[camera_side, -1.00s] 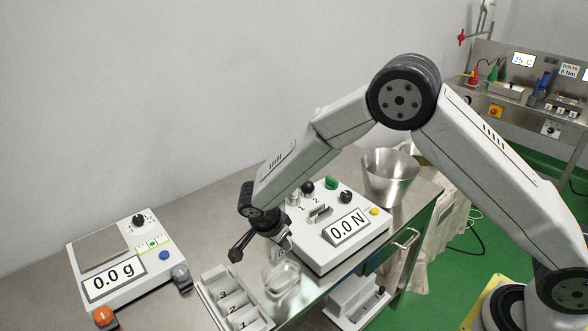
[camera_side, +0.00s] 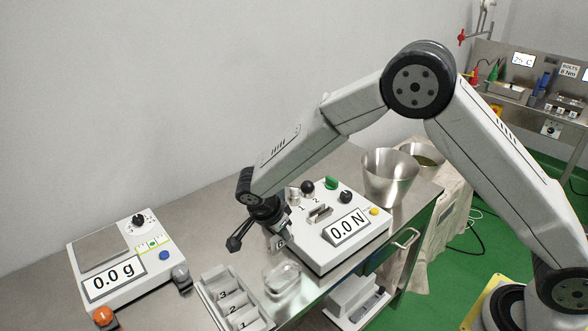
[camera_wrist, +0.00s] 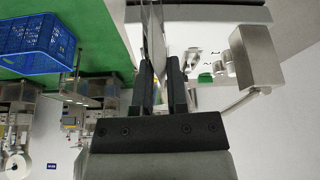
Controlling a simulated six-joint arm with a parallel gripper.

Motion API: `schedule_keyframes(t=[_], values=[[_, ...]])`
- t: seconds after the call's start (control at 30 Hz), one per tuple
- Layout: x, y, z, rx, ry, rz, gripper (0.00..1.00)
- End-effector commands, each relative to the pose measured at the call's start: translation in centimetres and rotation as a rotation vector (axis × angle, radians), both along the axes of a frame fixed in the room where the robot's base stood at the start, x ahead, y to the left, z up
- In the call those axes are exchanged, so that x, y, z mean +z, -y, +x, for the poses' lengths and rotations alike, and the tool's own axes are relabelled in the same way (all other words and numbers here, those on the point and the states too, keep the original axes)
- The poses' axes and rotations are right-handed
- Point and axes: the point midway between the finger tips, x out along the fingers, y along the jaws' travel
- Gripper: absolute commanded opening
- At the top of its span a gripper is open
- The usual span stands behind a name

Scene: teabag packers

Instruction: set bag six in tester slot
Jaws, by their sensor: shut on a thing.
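My gripper (camera_side: 279,238) is shut on a thin pale bag, bag six (camera_side: 281,244), whose tag reads 6 in the side view. In the wrist view the bag (camera_wrist: 153,45) stands edge-on between the two dark fingers (camera_wrist: 161,85). The tester (camera_side: 345,228) is a white box with a display reading 0.0 N. Its slot, a small metal clamp (camera_side: 320,212), is on top, to the right of my gripper and apart from the bag. The bag's lower part is hard to make out.
A clear dish (camera_side: 282,277) and a rack (camera_side: 204,293) with compartments marked 1, 2 and 3 stand in front. A scale (camera_side: 128,277) reading 0.0 g is at left. A metal bucket (camera_side: 390,179) stands behind the tester. Knobs (camera_side: 307,187) rise from the tester's top.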

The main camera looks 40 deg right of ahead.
Motion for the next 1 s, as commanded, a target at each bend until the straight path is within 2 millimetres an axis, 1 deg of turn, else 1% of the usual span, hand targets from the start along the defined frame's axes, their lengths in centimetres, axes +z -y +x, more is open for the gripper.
schedule_keyframes(t=[0.17,0.37,0.4,0.5,0.8,0.83,0.87,1.0], values=[[2.6,0.0,0.0,-0.001,0.005,0.002,0.00],[7.4,0.0,0.1,-0.001,0.006,0.002,0.00],[8.5,0.0,0.0,0.000,0.006,0.003,0.00],[10.7,0.0,0.0,-0.001,0.005,0.001,0.00],[16.5,0.0,0.0,0.000,0.004,0.001,0.00],[16.9,0.0,0.0,0.000,0.003,0.001,0.00],[16.6,0.3,-0.1,0.022,-0.001,0.000,0.00],[16.4,1.1,-0.3,0.109,0.000,0.000,0.00]])
